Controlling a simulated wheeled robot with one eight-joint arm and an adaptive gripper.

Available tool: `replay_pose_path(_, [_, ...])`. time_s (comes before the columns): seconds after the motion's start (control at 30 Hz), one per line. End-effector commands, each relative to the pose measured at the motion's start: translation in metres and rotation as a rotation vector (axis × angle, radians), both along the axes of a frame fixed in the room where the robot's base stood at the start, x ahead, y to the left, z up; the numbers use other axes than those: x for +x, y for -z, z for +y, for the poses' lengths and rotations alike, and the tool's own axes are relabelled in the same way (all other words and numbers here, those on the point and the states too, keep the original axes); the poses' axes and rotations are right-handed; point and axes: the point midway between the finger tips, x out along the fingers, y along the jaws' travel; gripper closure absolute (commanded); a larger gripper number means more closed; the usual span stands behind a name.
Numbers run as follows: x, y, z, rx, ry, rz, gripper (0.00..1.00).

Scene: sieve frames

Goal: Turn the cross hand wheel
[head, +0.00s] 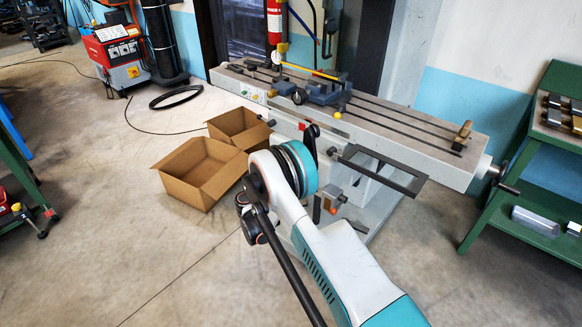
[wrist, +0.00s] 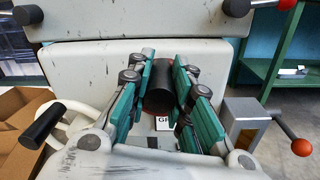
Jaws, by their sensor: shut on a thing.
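In the wrist view, a pale round rim with a black handle, the cross hand wheel (wrist: 83,112), shows at the left and runs behind my fingers, which hide much of it. My gripper (wrist: 161,88) has its teal pads on both sides of a dark round part in the middle, and is shut on it. This part appears to be the wheel's centre, but the join is hidden. In the head view, my own arm covers the wheel and the fingertips, low at the front of the grey machine (head: 455,172).
Two open cardboard boxes (head: 190,192) stand on the floor left of my arm. A red-ball lever (wrist: 301,147) sticks out right of my fingers. A black crank handle (head: 508,188) juts from the table's right end. A green bench (head: 540,225) stands at right. Left floor is mostly clear.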

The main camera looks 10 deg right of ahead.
Motion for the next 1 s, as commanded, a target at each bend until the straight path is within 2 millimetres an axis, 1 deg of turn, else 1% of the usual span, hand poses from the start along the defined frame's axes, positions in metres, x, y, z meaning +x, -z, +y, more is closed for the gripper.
replay_pose_path(0.47, [-0.013, 0.004, -0.009, 0.266, -0.001, -0.365, 1.00])
replay_pose_path(1.0, [-0.025, 0.015, -0.018, 0.566, -0.001, -0.780, 1.00])
